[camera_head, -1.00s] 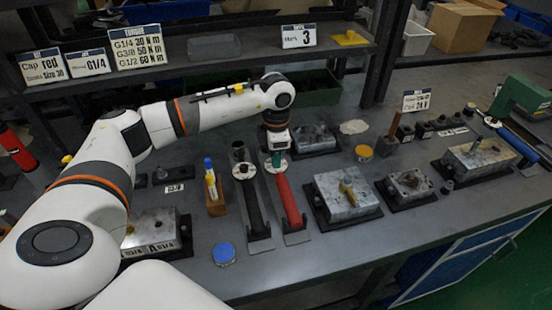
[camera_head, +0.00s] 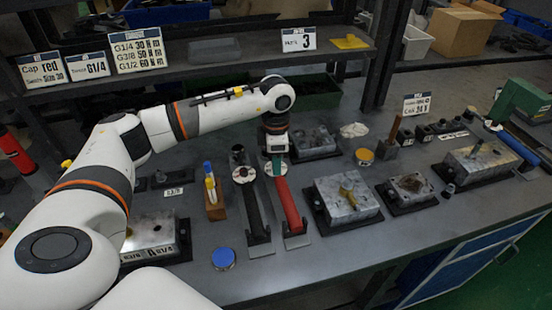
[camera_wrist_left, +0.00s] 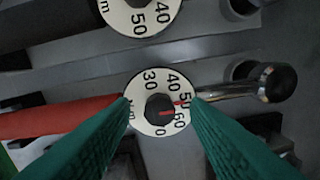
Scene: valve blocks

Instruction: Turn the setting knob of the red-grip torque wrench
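The red-grip torque wrench (camera_head: 290,205) lies on the bench with its grip toward me and its dial end under my left gripper (camera_head: 276,165). In the left wrist view, its white dial (camera_wrist_left: 150,85) shows 30, 40, 50 and 60 around a dark round setting knob (camera_wrist_left: 160,107) with a red line. A red mark sits on the dial by 50. My left gripper's green fingers (camera_wrist_left: 161,108) stand on either side of the knob with gaps between. The wrench's red grip (camera_wrist_left: 60,118) runs left. My right gripper is not in view.
A black-grip torque wrench (camera_head: 255,208) lies just left of the red one; its dial (camera_wrist_left: 138,12) shows in the wrist view. Metal valve blocks (camera_head: 347,198) stand to the right, and a wooden pen holder (camera_head: 215,207) to the left. The bench front is mostly clear.

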